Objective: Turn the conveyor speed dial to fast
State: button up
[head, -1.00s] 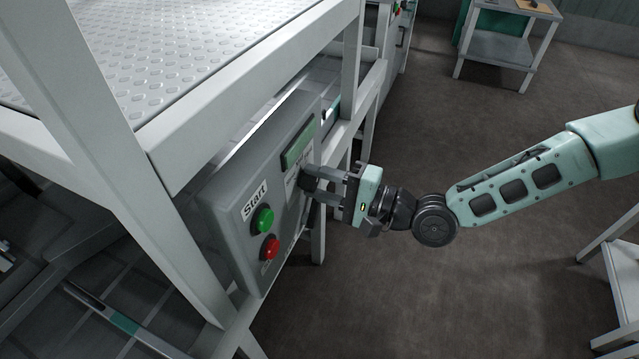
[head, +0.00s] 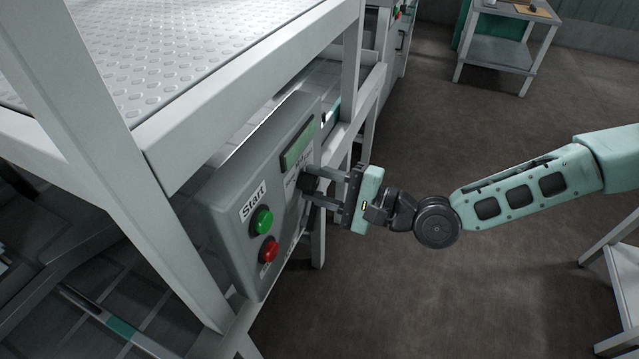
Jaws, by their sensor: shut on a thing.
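The conveyor control panel (head: 230,222) is a grey box fixed under the table's frame. It bears a green Start button (head: 262,221), a red button (head: 269,250) below it and a greenish display (head: 298,145) at its upper right. The speed dial (head: 308,182) is a small dark knob below the display, partly hidden by the fingers. My gripper (head: 312,186) reaches in from the right and is shut on the dial, one finger on each side. The dial's marks are too small and covered to read.
A white-framed table with a studded top (head: 200,62) overhangs the panel, its post (head: 140,205) standing in front at the left. A small table (head: 497,50) stands at the back right and another (head: 612,270) at the right edge. The floor between is clear.

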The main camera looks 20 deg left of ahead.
jog(key=o, duration=1)
jog(key=shift+d, duration=0.1)
jog(key=s+d, duration=0.1)
jog(key=d, duration=1.6)
jog(key=shift+s+d+b, duration=0.15)
jog(key=shift+s+b, duration=0.05)
jog(key=shift+b, duration=0.2)
